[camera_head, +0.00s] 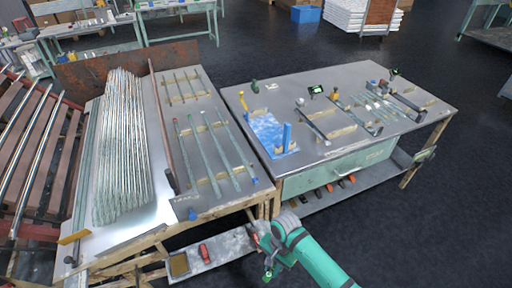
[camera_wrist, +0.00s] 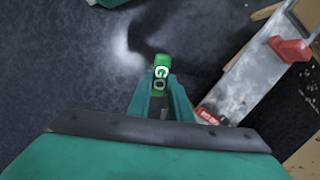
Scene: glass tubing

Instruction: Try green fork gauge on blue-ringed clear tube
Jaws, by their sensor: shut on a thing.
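The green fork gauge (camera_wrist: 160,76), marked "GO", is held between the fingers of my gripper (camera_wrist: 160,98), above the dark floor in the wrist view. In the head view my gripper (camera_head: 267,270) is low in front of the benches, with a small green piece at its end. Several clear tubes lie on wooden rests on the left bench, including a left one (camera_head: 197,157), a middle one (camera_head: 212,157) and a right one (camera_head: 241,148).
The left metal bench (camera_head: 180,200) also bears a thick bundle of glass rods (camera_head: 121,150). The right bench (camera_head: 350,75) carries a blue tray (camera_head: 268,131), tools and small displays. A low shelf (camera_head: 225,248) with red items is near my gripper. Dark floor is clear at right.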

